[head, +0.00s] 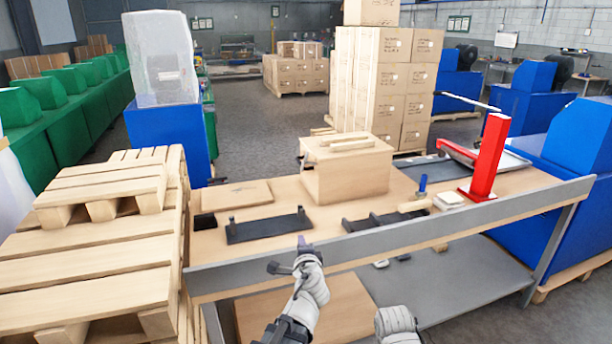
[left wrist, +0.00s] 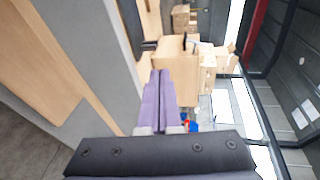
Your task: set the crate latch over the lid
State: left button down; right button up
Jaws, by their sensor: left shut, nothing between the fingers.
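The wooden crate (head: 345,180) stands on the workbench, its lid (head: 338,150) on top with a batten (head: 351,144). A small dark fitting, apparently the latch (head: 302,161), shows at the crate's left side; its exact position is too small to tell. The crate also shows in the left wrist view (left wrist: 171,60). My left gripper (head: 302,241) is shut and empty at the bench's front edge, in front of the crate and apart from it. Its purple fingers are together in the left wrist view (left wrist: 159,98). My right gripper is out of view; only a piece of my right arm shows.
A black tray-like part (head: 268,229) and a flat wooden board (head: 236,195) lie left of the crate. A dark rack (head: 384,220), a blue-handled tool (head: 422,186) and a red press (head: 488,160) stand to the right. The bench has a raised grey front rail (head: 400,238). Stacked pallets (head: 90,255) stand at left.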

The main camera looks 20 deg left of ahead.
aim_at(305, 162)
jog(key=i+j, duration=0.2)
jog(key=i, duration=0.3)
jog(key=i+j, duration=0.2)
jog(key=i, duration=0.25)
